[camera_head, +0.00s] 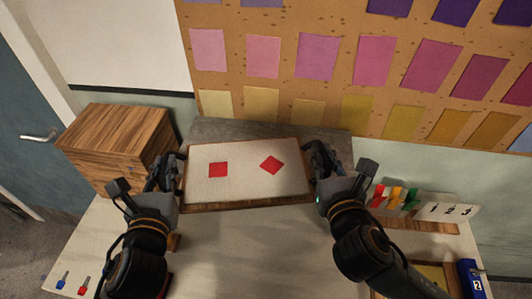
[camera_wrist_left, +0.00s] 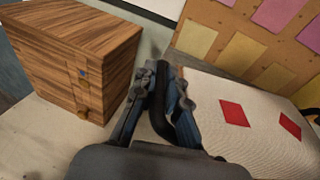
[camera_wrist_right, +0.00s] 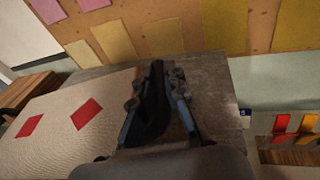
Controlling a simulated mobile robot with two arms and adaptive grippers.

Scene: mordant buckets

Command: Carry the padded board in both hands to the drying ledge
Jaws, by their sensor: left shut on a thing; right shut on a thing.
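The padded board (camera_head: 245,185) has a pale cloth top with two red patches and a wooden edge. It looks level in the head view, in front of and partly over the grey drying ledge (camera_head: 270,128). I cannot tell whether it touches the ledge. My left gripper (camera_head: 180,170) is shut on its left end, and my right gripper (camera_head: 317,165) is shut on its right end. The board also shows in the left wrist view (camera_wrist_left: 262,130) and in the right wrist view (camera_wrist_right: 65,145). The ledge shows beyond the fingers in the right wrist view (camera_wrist_right: 215,85).
A wooden box (camera_head: 115,145) stands left of the board, close to my left gripper. A swatch board (camera_head: 400,75) hangs on the wall behind. Coloured clips (camera_head: 396,197) and a numbered card (camera_head: 450,209) are at the right. A blue block (camera_head: 471,280) is at the front right.

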